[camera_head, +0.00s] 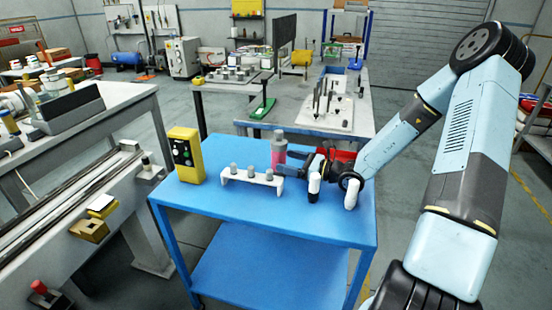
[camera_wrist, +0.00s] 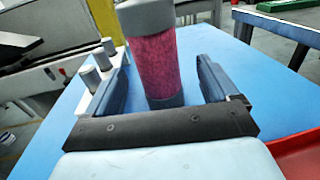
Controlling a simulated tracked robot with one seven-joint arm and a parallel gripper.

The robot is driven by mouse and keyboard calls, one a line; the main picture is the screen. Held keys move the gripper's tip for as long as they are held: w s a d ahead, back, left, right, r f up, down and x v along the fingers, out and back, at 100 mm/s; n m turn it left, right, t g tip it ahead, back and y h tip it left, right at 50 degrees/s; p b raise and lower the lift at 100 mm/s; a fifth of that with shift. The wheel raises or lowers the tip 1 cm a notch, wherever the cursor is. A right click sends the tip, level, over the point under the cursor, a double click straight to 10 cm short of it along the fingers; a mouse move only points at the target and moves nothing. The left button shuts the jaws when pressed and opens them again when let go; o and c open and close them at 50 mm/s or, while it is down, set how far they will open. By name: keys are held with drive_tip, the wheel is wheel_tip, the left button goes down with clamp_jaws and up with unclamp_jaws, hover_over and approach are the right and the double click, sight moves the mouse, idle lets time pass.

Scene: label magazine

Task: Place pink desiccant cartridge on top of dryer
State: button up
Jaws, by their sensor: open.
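The pink desiccant cartridge (camera_head: 279,157) stands upright on the blue cart, with a grey cap and a grey base. It also shows in the wrist view (camera_wrist: 154,65), standing between the fingers of my gripper (camera_wrist: 158,80). The jaws are open, one finger on each side, with a visible gap to the right finger; contact on the left is unclear. In the head view my gripper (camera_head: 298,164) reaches low from the right to the cartridge. I cannot tell for sure which thing is the dryer.
The blue cart top (camera_head: 225,203) has free room in front. A white rack (camera_head: 250,178) with grey knobs stands just left of the cartridge. A yellow control box (camera_head: 186,155) stands at the left. A red tray (camera_wrist: 298,155) lies to the right. A grey workbench (camera_head: 300,118) stands behind.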

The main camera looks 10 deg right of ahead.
sight(274, 157)
drive_tip(key=shift+x, duration=2.95)
drive_tip(key=shift+r, duration=0.1)
drive_tip(key=c, duration=1.4)
